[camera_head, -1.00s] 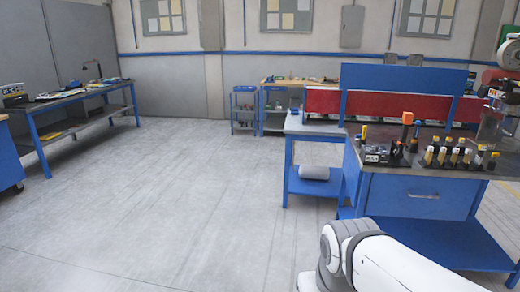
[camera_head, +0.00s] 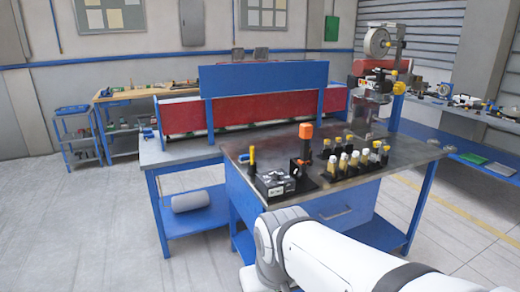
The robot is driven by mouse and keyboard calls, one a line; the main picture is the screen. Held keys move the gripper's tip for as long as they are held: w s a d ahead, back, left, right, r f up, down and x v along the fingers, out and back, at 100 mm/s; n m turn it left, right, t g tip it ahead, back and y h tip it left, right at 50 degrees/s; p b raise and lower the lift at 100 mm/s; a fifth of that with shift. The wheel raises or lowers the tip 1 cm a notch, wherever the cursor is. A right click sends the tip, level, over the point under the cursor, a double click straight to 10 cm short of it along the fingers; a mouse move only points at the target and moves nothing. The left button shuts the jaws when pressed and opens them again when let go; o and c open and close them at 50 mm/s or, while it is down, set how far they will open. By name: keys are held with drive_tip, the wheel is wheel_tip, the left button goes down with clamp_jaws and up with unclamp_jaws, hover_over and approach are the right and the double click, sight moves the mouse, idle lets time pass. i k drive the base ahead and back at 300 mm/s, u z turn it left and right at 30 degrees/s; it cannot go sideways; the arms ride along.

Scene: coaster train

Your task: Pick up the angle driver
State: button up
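An upright tool with an orange top and black body (camera_head: 305,142) stands on the dark top of the blue workbench (camera_head: 410,147). It may be the angle driver, but it is too small to be sure. A black box with a light label (camera_head: 271,184) sits left of it, with a yellow-handled tool (camera_head: 252,158) upright behind. Several yellow-and-black tools stand in a black rack to its right. My white arm reaches in at the bottom, in front of the bench. My gripper is out of view.
A red machine with a blue panel (camera_head: 262,93) stands behind the bench. A grey roll (camera_head: 190,201) lies on a low blue shelf. A machine with a reel (camera_head: 377,42) rises at the back right. The floor at left is free.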

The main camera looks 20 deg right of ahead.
sight(306, 131)
drive_tip(key=z, duration=0.15)
drive_tip(key=i, duration=0.85)
drive_tip(key=z, duration=0.2)
drive_tip(key=k, duration=0.45)
drive_tip(key=z, duration=0.05)
drive_tip(key=k, duration=0.45)
drive_tip(key=z, duration=0.15)
drive_tip(key=i, duration=1.4)
drive_tip(key=u, duration=0.05)
